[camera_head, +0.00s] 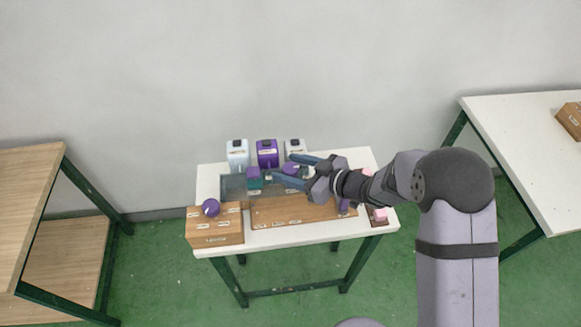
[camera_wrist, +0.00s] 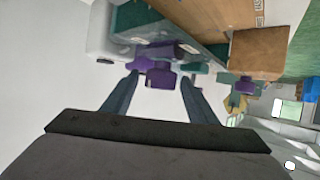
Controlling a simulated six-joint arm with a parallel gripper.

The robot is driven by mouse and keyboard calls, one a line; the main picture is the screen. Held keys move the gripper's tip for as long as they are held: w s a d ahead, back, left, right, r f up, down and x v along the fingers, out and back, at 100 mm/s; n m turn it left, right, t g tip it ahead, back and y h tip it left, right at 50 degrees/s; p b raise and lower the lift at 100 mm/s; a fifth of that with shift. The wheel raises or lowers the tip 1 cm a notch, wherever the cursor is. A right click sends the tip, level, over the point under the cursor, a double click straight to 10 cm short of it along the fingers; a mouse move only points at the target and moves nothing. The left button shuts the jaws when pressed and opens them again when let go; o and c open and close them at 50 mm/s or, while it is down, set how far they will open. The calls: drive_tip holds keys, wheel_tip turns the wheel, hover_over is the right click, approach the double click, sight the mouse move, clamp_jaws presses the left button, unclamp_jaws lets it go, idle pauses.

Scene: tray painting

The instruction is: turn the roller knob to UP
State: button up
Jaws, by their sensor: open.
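A round purple knob (camera_head: 211,207) sits on top of a wooden box (camera_head: 216,240) at the left front of the white table. Small white labels lie around it, too small to read, so I cannot tell which way it is set. My gripper (camera_head: 284,167) is open over the back middle of the table, well right of and behind that knob. A purple piece (camera_head: 291,168) shows between its two blue fingers in this view; I cannot tell whether they touch it. In the wrist view, purple parts (camera_wrist: 161,75) show beyond the open fingertips.
White and purple containers with dark tops stand along the back, including a purple one (camera_head: 267,152). A purple and teal block (camera_head: 254,178) stands left of my gripper. A long wooden panel (camera_head: 280,213) with labels lies in front. Pink pieces (camera_head: 380,214) are at the right edge.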

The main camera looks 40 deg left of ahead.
drive_tip(key=shift+b+v, duration=1)
drive_tip(key=shift+v, duration=2.65)
drive_tip(key=w+d+m+t+h, duration=0.4)
drive_tip(key=w+d+m+t, duration=0.15)
drive_tip(key=w+d, duration=0.5)
drive_tip(key=w+d+m+t+h, duration=0.2)
drive_tip(key=d+m+h, duration=0.35)
drive_tip(key=d, duration=1.15)
drive_tip(key=s+d+f+m+g+h, duration=0.1)
drive_tip(key=s+d+m+g+h, duration=0.3)
drive_tip(key=s+d, duration=0.7)
drive_tip(key=s+d+m+g, duration=0.2)
drive_tip(key=s+m+g, duration=0.1)
drive_tip(key=s, duration=0.8)
drive_tip(key=shift+s+d, duration=0.2)
drive_tip(key=shift+s, duration=0.05)
